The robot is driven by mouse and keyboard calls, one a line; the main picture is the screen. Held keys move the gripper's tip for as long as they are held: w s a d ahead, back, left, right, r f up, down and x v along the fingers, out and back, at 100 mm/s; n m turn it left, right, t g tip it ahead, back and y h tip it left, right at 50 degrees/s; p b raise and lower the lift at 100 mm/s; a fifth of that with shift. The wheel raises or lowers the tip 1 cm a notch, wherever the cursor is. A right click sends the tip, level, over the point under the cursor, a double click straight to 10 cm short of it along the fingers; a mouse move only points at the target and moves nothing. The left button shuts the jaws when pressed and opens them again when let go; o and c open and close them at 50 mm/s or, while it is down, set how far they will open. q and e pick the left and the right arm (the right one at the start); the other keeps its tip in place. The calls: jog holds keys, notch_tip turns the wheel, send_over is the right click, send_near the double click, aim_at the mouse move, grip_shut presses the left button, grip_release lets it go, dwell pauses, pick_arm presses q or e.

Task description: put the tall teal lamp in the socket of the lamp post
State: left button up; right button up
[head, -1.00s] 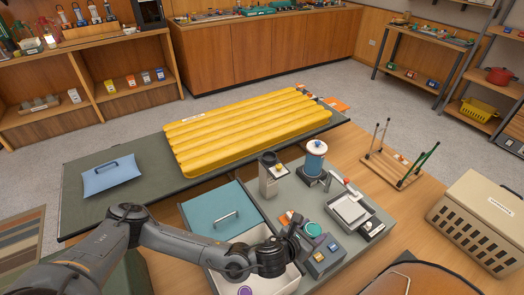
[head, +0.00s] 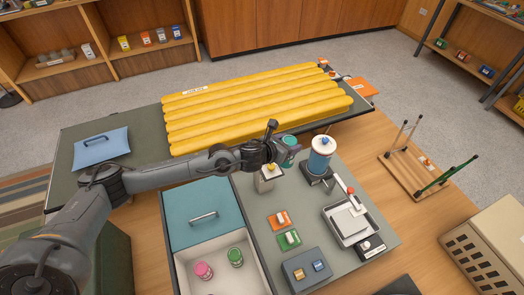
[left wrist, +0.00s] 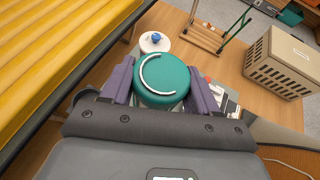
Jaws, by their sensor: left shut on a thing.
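The teal lamp (head: 290,146) is held in my left gripper (head: 275,150), just above the mat's back edge. In the left wrist view its round teal top (left wrist: 162,80), with a pale curved handle, sits between the two purple-grey fingers (left wrist: 163,88). A pale grey upright post (head: 267,181) with a yellow knob stands just below and in front of the gripper; I take it as the lamp post. Its top is partly hidden by the gripper, so the socket does not show clearly. The lamp appears beside and above it. My right gripper is not in view.
A blue cylinder on a stand (head: 320,158) is close at the right. An open white drawer (head: 186,281) holds pink and green-topped lamps. A yellow ribbed pad (head: 250,105) lies behind.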

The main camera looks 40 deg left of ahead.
pick_arm(q)
jog(key=w+a+f+b, duration=0.3)
jog(key=w+a+f, duration=0.1)
jog(key=a+f, duration=0.6)
jog(key=a, duration=0.3)
jog(key=shift+a, duration=0.4)
jog(key=shift+f, duration=0.15)
jog(key=o, duration=1.6)
jog(key=shift+c, duration=0.2)
